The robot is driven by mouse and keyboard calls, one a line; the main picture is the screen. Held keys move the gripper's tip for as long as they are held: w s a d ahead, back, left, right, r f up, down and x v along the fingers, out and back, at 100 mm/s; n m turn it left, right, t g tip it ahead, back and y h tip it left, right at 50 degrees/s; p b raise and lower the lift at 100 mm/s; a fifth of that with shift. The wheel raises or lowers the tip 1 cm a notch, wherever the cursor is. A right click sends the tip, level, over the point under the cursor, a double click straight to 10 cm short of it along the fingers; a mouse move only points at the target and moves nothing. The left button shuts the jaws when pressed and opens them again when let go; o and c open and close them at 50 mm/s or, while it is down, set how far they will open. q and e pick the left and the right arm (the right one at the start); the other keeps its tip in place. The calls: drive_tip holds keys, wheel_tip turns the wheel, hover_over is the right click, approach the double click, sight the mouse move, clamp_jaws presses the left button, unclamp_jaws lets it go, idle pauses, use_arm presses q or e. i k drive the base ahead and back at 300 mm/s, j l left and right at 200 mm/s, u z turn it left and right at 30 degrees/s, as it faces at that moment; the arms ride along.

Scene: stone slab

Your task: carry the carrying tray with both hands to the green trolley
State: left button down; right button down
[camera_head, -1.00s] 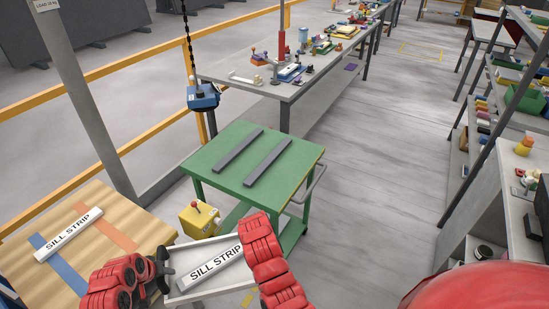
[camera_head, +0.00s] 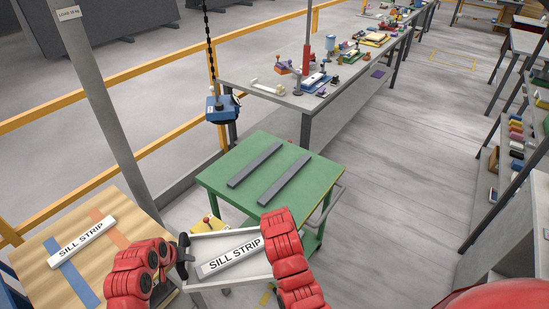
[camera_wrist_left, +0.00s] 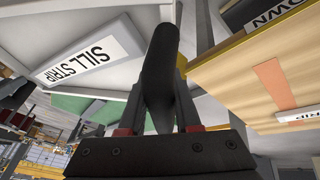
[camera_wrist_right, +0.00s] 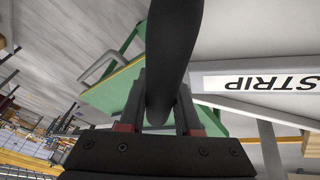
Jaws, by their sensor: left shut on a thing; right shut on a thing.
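The white carrying tray (camera_head: 208,246) hangs between my two arms in the head view, with a grey sill strip (camera_head: 232,257) lying in it. My left gripper (camera_head: 183,257) is shut on the tray's dark left handle, which also fills the middle of the left wrist view (camera_wrist_left: 162,70). My right gripper is shut on the other dark handle (camera_wrist_right: 172,60) in the right wrist view; in the head view my red right arm hides it. The green trolley (camera_head: 228,163) stands just beyond the tray, with two dark grey bars (camera_head: 284,179) on its top.
A wooden-topped table (camera_head: 113,262) with another sill strip (camera_head: 82,243) stands at the left. A yellow box (camera_head: 203,226) is partly hidden behind the tray. A long grey workbench (camera_head: 300,98) stands beyond the trolley. Open floor (camera_head: 400,180) lies to the right.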

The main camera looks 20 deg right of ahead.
sight(276, 170)
drive_tip(key=i+l, duration=1.35)
